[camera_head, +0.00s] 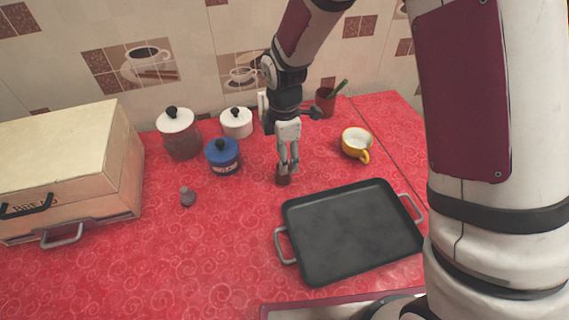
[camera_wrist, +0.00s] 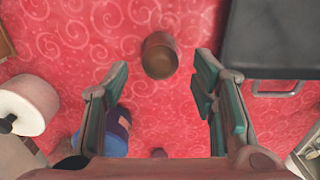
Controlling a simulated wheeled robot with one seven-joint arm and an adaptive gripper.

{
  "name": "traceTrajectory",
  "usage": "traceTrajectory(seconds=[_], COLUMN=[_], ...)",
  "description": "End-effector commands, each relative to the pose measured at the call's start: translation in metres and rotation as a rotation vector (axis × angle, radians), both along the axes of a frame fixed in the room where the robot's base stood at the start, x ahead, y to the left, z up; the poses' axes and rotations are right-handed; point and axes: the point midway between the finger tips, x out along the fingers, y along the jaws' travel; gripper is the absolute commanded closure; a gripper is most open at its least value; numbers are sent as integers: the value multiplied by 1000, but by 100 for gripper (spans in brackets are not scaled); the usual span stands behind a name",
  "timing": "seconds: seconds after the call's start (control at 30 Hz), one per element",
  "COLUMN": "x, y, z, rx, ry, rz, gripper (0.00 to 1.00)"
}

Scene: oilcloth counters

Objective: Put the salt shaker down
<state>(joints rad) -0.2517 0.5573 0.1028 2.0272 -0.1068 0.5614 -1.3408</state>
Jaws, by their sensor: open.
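A small brown cylinder, which looks like the salt shaker (camera_head: 283,180), stands on the red counter (camera_head: 130,270) to the left of the black pan's far corner. It also shows in the wrist view (camera_wrist: 160,56), upright, with red cloth around it. My gripper (camera_head: 287,168) points down right at the shaker, and its fingers hide part of it in the head view. In the wrist view my gripper (camera_wrist: 161,70) is open, with clear gaps between the fingers and the shaker. It holds nothing.
A black pan (camera_head: 350,235) lies at front right, a yellow cup (camera_head: 356,145) behind it. A blue jar (camera_head: 223,157) and two white-lidded jars (camera_head: 181,140) stand left. A bread box (camera_head: 70,160) fills the far left. The front-left counter is clear.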

Motion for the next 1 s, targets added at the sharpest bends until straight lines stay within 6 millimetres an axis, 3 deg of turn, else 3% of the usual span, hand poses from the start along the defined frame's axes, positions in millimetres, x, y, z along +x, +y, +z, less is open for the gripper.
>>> traceTrajectory(seconds=[0.1,0.3,0.73,0.87,1.0], x=[1,0,-1,-7,-26], y=[0,0,-2,-13,-38], z=[28,58,75,94,132], rx=[2,1,-2,-5,-8], ry=[-5,-3,-2,-22,-56], rz=[0,0,-10,-93,-275], gripper=[48,48,48,48,48])
